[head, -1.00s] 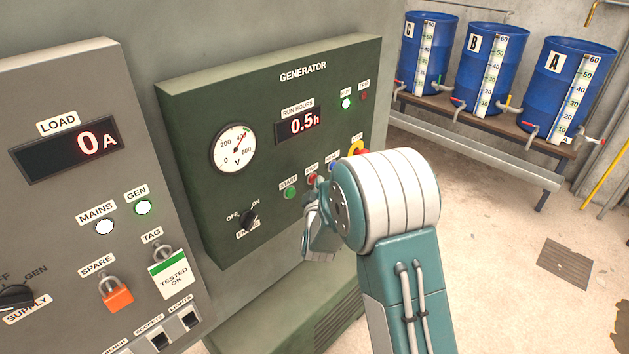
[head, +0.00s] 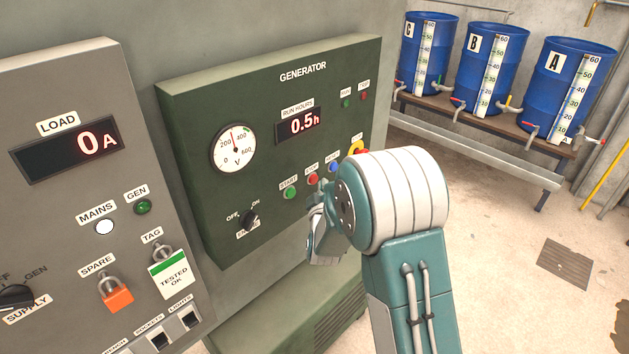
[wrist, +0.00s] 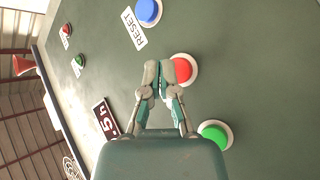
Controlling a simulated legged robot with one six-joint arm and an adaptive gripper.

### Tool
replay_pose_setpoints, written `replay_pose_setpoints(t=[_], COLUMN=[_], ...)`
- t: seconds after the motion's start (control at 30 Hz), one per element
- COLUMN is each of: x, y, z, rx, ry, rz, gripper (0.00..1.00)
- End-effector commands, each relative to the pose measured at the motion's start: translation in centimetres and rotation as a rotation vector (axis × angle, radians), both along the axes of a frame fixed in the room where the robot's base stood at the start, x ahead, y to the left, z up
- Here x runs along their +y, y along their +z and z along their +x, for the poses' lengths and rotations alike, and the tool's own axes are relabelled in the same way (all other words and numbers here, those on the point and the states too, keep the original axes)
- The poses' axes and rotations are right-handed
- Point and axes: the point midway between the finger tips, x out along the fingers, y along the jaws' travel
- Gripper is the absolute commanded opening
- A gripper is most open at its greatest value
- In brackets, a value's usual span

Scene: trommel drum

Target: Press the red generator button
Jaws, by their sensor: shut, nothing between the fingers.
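The red button (head: 312,178) is on the dark green generator panel (head: 210,110), between a green button (head: 290,192) and a blue button (head: 334,167). In the wrist view, the red button (wrist: 182,69) shows in its white ring just right of my fingertips. My gripper (wrist: 158,80) is shut and empty, close to the panel; whether it touches the button's edge cannot be told. In the head view, my wrist partly hides the gripper. The green run lamp (head: 346,104) on the panel is dark. The voltage needle (head: 233,138) points between 200 and 400.
A yellow-and-red knob (head: 357,148) sits beyond the blue button. The grey load panel (head: 60,220) stands at left, with its GEN lamp (head: 143,207) dark. Blue drums (head: 487,70) stand on a bench at the back right. The floor at right is mostly clear.

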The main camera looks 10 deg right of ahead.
Motion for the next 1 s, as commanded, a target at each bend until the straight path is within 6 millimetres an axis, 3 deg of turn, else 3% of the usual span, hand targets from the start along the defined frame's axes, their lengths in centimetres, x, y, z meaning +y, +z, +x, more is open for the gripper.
replay_pose_setpoints(t=[0.27, 0.8, 1.0], x=[-0.2, -2.8, -3.0], y=[0.0, 0.0, 0.0], z=[-0.2, -3.8, -4.1], rx=[0.001, 0.001, -0.001], ry=[-0.001, -0.001, -0.001], rz=[0.0, -0.001, 0.0], gripper=[0.0, 0.0, 0.0])
